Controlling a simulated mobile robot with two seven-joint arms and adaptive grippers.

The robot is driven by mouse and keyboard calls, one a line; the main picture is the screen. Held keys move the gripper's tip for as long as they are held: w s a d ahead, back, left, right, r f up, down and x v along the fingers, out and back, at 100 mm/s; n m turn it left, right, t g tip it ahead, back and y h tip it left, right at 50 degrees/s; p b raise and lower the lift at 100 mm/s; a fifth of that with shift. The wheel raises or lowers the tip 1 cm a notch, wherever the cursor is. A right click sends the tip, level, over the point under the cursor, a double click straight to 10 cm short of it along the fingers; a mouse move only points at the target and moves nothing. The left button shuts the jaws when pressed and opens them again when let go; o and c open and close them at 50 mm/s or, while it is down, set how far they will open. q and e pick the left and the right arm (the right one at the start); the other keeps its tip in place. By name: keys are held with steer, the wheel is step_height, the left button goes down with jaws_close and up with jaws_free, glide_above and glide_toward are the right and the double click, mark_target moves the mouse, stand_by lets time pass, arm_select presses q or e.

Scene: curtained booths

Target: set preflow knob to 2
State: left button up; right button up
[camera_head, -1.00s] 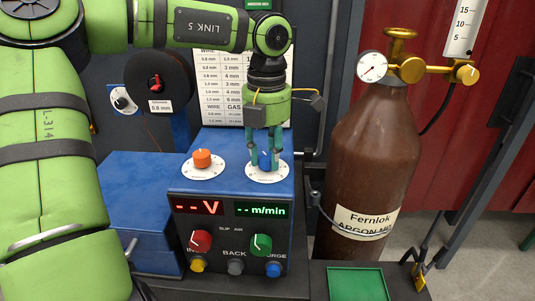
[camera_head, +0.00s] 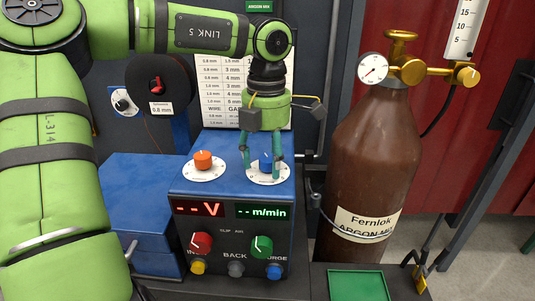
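A blue knob (camera_head: 266,161) stands on a white round dial (camera_head: 268,177) on top of the blue welding machine (camera_head: 230,193), at the right. My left gripper (camera_head: 263,172) points down over it from above. Its two teal fingers stand apart on either side of the knob, with a gap showing, so it looks open. An orange knob (camera_head: 203,160) sits on a second dial at the left. A red knob (camera_head: 201,243) and a green knob (camera_head: 262,246) are on the front panel. The dial numbers and the word preflow are too small to read. My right gripper is not in view.
A brown argon cylinder (camera_head: 368,170) with a brass valve and gauge stands close at the right. A wire spool (camera_head: 159,87) and a chart (camera_head: 224,78) are behind the machine. A green tray (camera_head: 357,285) lies at the front right.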

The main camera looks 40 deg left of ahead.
mark_target(266, 158)
arm_select(q)
steer(key=shift+r, duration=0.15)
steer(key=shift+w+r, duration=0.2)
steer(key=shift+r, duration=0.35)
step_height(266, 158, up, 11)
steer(key=shift+s+f, duration=0.1)
stand_by(0.4)
